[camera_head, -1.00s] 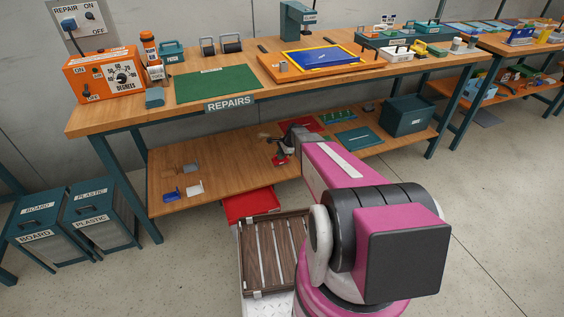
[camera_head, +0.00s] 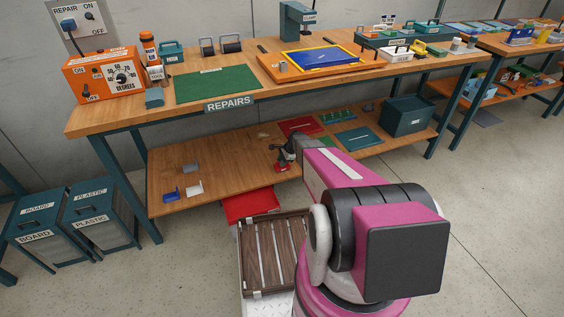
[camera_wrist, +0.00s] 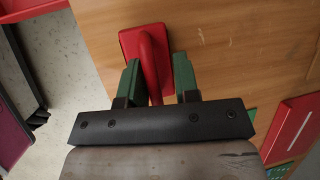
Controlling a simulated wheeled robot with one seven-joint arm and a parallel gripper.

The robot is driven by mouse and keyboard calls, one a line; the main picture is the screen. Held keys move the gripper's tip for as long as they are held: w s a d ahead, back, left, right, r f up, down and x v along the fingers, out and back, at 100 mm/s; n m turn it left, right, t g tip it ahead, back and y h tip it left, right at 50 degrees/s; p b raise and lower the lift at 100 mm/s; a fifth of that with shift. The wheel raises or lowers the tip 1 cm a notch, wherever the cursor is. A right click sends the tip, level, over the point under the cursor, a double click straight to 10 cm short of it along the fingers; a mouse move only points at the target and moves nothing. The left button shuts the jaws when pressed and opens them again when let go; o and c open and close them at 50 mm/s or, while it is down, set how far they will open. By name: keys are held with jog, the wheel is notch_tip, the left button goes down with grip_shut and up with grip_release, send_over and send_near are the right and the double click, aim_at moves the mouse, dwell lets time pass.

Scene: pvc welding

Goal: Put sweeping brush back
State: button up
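A red brush (camera_wrist: 130,40) with an upright handle shows in the wrist view, against the lower wooden shelf. Its handle (camera_wrist: 152,68) stands between the two green fingers of my gripper (camera_wrist: 159,78). A gap shows between the handle and the right finger; the left finger is close beside the handle. My gripper looks open around the handle. In the head view my gripper (camera_head: 285,152) is low over the lower shelf, with the small red brush (camera_head: 282,168) under it. The brush's underside is hidden.
The lower shelf (camera_head: 225,170) holds a blue piece (camera_head: 171,193), a white piece (camera_head: 194,188) and a grey piece (camera_head: 190,168) at left. Red and green flat pieces and a dark bin (camera_head: 408,115) lie right. A red tray (camera_head: 248,206) sits below the shelf edge.

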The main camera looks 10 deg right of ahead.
jog(key=v, duration=1.2)
jog(key=s+a+r+n+h, duration=0.1)
jog(key=s+r+n, duration=0.4)
jog(key=s, duration=0.4)
jog(key=s+a+r+n+h, duration=0.2)
jog(key=s+r+n, duration=0.3)
jog(key=s, duration=0.4)
jog(key=s+a+r+n+g+h, duration=0.1)
jog(key=s+a+r+n, duration=0.1)
jog(key=s+r+n, duration=0.3)
jog(key=s+r, duration=0.1)
jog(key=s, duration=0.3)
jog(key=shift+r+h, duration=0.15)
jog(key=shift+h, duration=0.25)
jog(key=shift+s, duration=0.1)
